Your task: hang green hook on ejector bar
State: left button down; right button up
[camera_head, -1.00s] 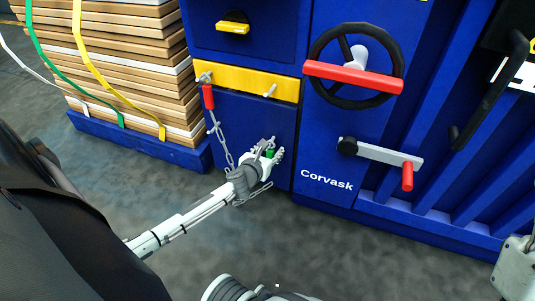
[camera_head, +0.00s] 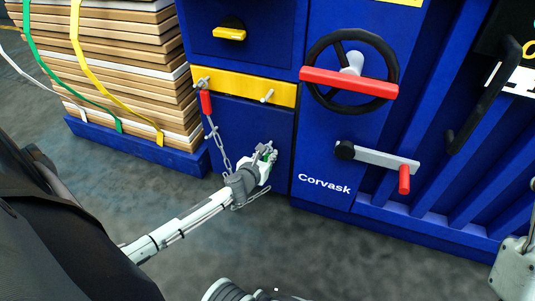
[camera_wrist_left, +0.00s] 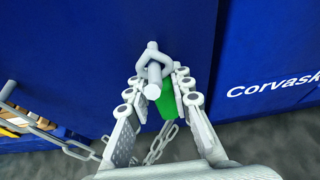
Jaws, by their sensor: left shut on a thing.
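My left gripper (camera_head: 266,160) is shut on the green hook (camera_wrist_left: 167,101); its green body sits between the fingers in the left wrist view. The hook's grey metal loop (camera_wrist_left: 166,58) is at a grey peg (camera_wrist_left: 153,90) that sticks out of the blue panel, and appears to be around it. In the head view the fingers hide most of the hook. A chain (camera_wrist_left: 164,142) runs from below the hook. A yellow bar (camera_head: 238,86) with two pegs is higher on the machine; a red hook (camera_head: 206,102) hangs at its left peg.
The blue machine (camera_head: 325,140) has a black wheel with a red bar (camera_head: 350,82) and a crank with a red handle (camera_head: 404,179) to the right. A strapped stack of boards (camera_head: 110,70) stands at the left. The grey floor in front is open.

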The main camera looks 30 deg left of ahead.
pick_arm(q)
jog(key=shift+s, duration=0.1)
dwell(0.3)
jog(key=shift+s+d+r, duration=0.1)
jog(key=shift+s+d, duration=0.15)
jog(key=shift+s, duration=0.7)
jog(key=shift+s+r+p, duration=0.1)
jog(key=shift+p, duration=0.2)
jog(key=shift+p+v, duration=0.7)
jog(key=shift+v, duration=0.45)
jog(key=shift+s+d, duration=0.25)
jog(key=shift+s, duration=0.8)
jog(key=shift+s+d, duration=0.25)
jog(key=shift+s, duration=0.8)
